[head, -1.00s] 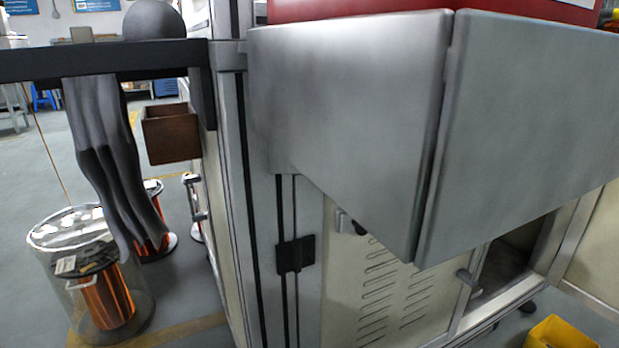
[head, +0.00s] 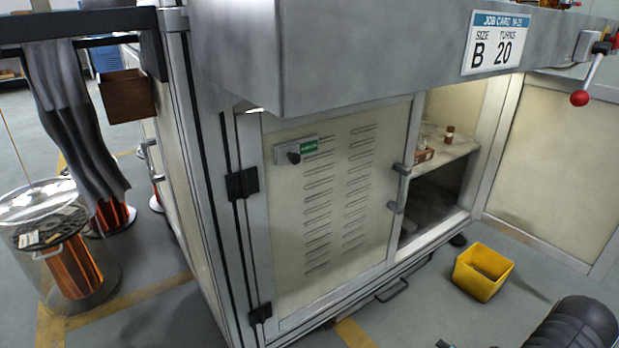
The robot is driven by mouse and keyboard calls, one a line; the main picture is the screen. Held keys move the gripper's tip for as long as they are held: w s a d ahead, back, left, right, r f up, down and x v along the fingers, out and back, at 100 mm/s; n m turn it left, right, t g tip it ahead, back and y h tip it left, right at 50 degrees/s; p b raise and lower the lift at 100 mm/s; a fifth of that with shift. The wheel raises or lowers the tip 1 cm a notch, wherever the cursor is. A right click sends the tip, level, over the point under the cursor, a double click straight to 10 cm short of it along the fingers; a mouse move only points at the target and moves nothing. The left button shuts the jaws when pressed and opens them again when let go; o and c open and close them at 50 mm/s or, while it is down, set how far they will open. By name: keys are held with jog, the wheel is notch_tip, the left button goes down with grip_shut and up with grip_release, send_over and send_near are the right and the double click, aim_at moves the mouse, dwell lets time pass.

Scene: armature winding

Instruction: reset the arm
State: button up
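A dark, rounded, ribbed part (head: 572,326) shows at the bottom right edge of the head view. It looks like a piece of my own arm, but I cannot be sure. My gripper's fingers do not show, so whether they are open or shut is hidden.
A cream cabinet (head: 335,210) with a grey metal top (head: 345,60) fills the middle; its right bay is open. A job card (head: 494,43) reads B 20. A yellow bin (head: 481,272) sits on the floor. A clear drum (head: 62,245) and a brown box (head: 126,97) stand left.

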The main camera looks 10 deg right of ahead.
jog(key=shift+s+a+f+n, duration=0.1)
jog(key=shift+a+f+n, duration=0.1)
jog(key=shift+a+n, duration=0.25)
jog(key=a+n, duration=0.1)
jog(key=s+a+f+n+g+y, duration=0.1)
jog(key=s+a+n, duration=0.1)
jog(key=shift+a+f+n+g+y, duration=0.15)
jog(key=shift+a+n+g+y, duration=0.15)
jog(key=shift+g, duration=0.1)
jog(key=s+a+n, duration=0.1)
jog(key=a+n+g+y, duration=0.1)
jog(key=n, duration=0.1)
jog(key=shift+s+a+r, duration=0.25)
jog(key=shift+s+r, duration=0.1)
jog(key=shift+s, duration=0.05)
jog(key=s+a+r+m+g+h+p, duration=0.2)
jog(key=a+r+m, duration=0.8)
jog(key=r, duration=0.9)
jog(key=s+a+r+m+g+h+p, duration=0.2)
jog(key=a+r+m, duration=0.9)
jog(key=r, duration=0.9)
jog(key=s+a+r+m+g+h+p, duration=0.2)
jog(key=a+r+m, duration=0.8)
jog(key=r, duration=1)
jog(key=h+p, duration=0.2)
jog(key=p, duration=0.1)
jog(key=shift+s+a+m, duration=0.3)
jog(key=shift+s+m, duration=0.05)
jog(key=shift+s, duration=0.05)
